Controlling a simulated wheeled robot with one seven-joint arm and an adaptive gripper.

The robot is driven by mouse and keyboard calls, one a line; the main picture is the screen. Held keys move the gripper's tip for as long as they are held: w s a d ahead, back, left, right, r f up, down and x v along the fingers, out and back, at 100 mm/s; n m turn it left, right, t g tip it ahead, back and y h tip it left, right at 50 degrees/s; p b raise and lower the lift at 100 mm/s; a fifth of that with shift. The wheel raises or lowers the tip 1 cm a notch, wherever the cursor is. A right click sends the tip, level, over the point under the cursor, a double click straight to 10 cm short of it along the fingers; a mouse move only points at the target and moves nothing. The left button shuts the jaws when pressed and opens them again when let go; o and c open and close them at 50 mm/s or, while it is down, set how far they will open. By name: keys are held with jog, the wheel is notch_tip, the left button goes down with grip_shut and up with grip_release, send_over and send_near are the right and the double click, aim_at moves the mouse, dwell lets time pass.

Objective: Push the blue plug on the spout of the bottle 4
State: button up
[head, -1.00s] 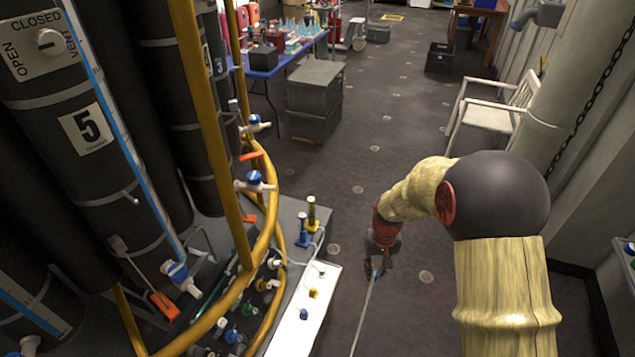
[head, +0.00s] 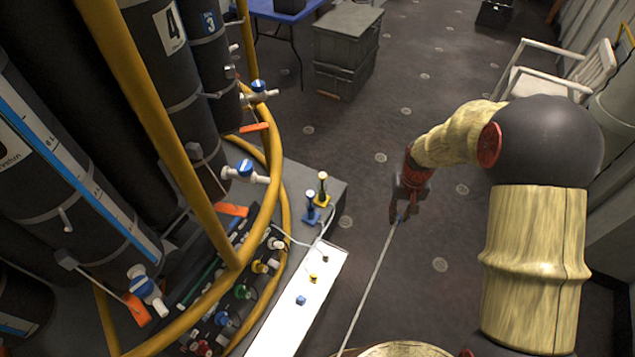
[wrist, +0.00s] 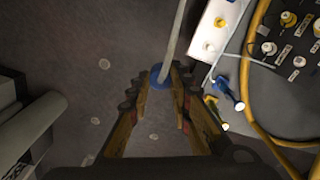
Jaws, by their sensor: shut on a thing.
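My gripper (head: 402,212) is shut on a blue plug at the end of a grey hose (head: 368,283). In the wrist view the plug (wrist: 157,75) sits between the fingertips, and the hose runs up out of the picture. The black bottle 4 (head: 167,27) stands at the upper left in the head view. A white spout with a blue knob (head: 246,171), seemingly bottle 4's, sticks out near the yellow rail. The plug is apart from it, over open floor to its right.
A curved yellow rail (head: 273,200) and an upright yellow post (head: 160,125) stand before the bottles. A white panel (head: 297,313) and blue and yellow fittings (head: 312,207) lie between rack and gripper. Grey crates (head: 345,45) stand behind. Floor around my gripper is clear.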

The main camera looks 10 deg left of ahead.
jog(key=shift+s+a+f, duration=0.15)
jog(key=shift+s+a, duration=0.1)
jog(key=shift+s, duration=0.05)
jog(key=s+a+m+g+y, duration=0.2)
jog(key=s+a+m+g, duration=0.3)
jog(key=s+a+m, duration=0.6)
jog(key=a+r+m+g+y+b, duration=0.1)
jog(key=a+r+m+y, duration=0.45)
jog(key=a+y, duration=0.3)
jog(key=w+a+r+m+t+y+b, duration=0.1)
jog(key=w+a+r+m+t+y, duration=0.4)
jog(key=w+r+m+t+y, duration=0.2)
notch_tip(320, 180, up, 2)
jog(key=shift+w+a+r+t, duration=0.2)
jog(key=shift+w+t, duration=0.15)
jog(key=shift+t, duration=0.45)
jog(key=shift+a+m, duration=0.15)
jog(key=shift+m, duration=0.1)
